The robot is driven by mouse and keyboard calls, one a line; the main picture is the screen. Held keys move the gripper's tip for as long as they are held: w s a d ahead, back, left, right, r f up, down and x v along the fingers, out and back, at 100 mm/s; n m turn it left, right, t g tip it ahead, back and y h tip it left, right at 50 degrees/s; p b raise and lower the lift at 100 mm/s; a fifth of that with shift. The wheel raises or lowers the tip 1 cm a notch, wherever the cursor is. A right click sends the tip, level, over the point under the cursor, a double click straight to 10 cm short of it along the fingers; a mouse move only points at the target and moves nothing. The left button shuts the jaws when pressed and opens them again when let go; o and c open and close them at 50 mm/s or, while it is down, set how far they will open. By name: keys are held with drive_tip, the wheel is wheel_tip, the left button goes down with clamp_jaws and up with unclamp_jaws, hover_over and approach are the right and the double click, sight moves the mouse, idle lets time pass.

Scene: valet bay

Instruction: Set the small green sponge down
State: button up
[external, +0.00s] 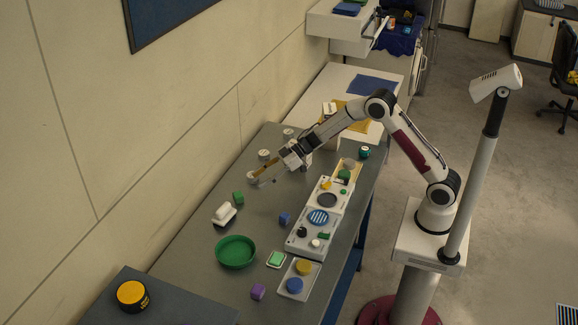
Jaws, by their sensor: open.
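A small green block (276,259) lies on a square white dish (269,264) near the front middle of the grey table. A green cube (238,198) stands farther back on the left of the table, and a small dark green piece (324,236) lies on the white panel. I cannot tell for certain which of these is the small green sponge. My gripper (259,179) is open above the back left part of the table, behind and to the right of the green cube and apart from it. No held object shows between the fingers.
A green bowl (235,252), a white-topped block (224,214), a blue cube (285,218) and a purple cube (258,292) stand around the table. A long white panel (299,243) with several small things runs along the right. Bare grey table lies between the bowl and the cubes.

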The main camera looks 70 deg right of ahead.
drive_tip(key=shift+r, duration=0.1)
drive_tip(key=s+d+r+m+t+h, duration=0.1)
drive_tip(key=d+r+m+t+h, duration=0.2)
drive_tip(key=r, duration=0.4)
drive_tip(key=s+d+r+h, duration=0.1)
drive_tip(key=d+r+h, duration=0.1)
drive_tip(key=d+r, duration=0.35)
drive_tip(key=s+d+r+m+h, duration=0.3)
drive_tip(key=s+d+r+h, duration=0.25)
drive_tip(key=s+r, duration=0.35)
drive_tip(key=s+d+f+m+g, duration=0.1)
drive_tip(key=s+d+m+g, duration=0.15)
drive_tip(key=s, duration=1.55)
drive_tip(key=s+a+f+g+y, duration=0.1)
drive_tip(key=s+a+f, duration=0.2)
drive_tip(key=s, duration=0.6)
drive_tip(key=s+a+f+g+y, duration=0.1)
drive_tip(key=s+a+f+g, duration=0.1)
drive_tip(key=s, duration=0.7)
drive_tip(key=shift+s+a+f, duration=0.35)
drive_tip(key=shift+a+f, duration=0.2)
drive_tip(key=shift+a, duration=0.15)
